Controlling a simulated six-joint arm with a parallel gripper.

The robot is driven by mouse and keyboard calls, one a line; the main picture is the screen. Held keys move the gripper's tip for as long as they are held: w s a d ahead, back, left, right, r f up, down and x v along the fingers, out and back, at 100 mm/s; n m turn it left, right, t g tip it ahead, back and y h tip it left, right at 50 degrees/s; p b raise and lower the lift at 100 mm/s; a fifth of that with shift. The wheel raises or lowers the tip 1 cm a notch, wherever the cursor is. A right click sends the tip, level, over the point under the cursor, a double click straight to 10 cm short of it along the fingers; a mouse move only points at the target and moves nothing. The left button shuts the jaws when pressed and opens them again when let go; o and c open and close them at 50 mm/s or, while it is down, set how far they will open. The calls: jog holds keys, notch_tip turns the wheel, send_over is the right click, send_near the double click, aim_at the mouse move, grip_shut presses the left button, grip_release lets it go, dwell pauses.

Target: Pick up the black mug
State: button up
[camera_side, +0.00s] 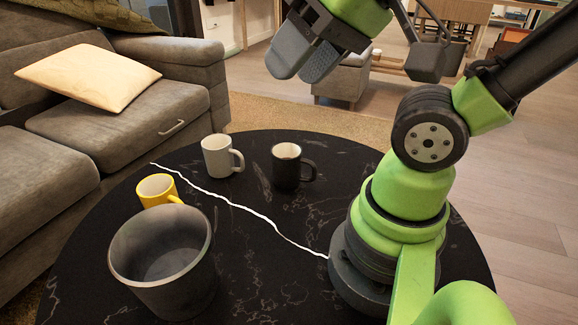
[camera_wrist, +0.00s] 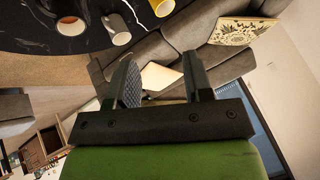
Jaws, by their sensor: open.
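The black mug (camera_side: 286,172) stands upright on the round black table, its handle to the right in the side view and its inside pale. In the wrist view the black mug (camera_wrist: 70,26) is near the top left, partly cut by the frame edge. My gripper (camera_side: 303,64) is high above the table, well clear of the mug, and appears above it in the side view. In the wrist view my gripper (camera_wrist: 160,70) has its fingers apart with nothing between them; beyond them are the sofa and a cushion.
A white mug (camera_side: 217,157) stands left of the black mug. A yellow mug (camera_side: 157,190) and a large grey bucket (camera_side: 166,262) stand further left and nearer. A white line crosses the black table (camera_side: 270,285). A grey sofa (camera_side: 150,125) is beside the table.

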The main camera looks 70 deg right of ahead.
jog(key=o, duration=0.4)
jog(key=n+g+h, duration=0.2)
jog(key=n+g, duration=0.5)
jog(key=n, duration=1.4)
send_over(294, 168)
jog(key=s+d, duration=0.2)
jog(key=f, duration=1.6)
jog(key=shift+s+a+f, duration=0.15)
jog(key=shift+a+f, duration=0.05)
jog(key=shift+f, duration=0.2)
jog(key=shift+s+d+f, duration=0.1)
jog(key=shift+d+f, duration=0.05)
jog(key=shift+f, duration=0.2)
jog(key=shift+n, duration=0.3)
jog(key=shift+f, duration=4.9)
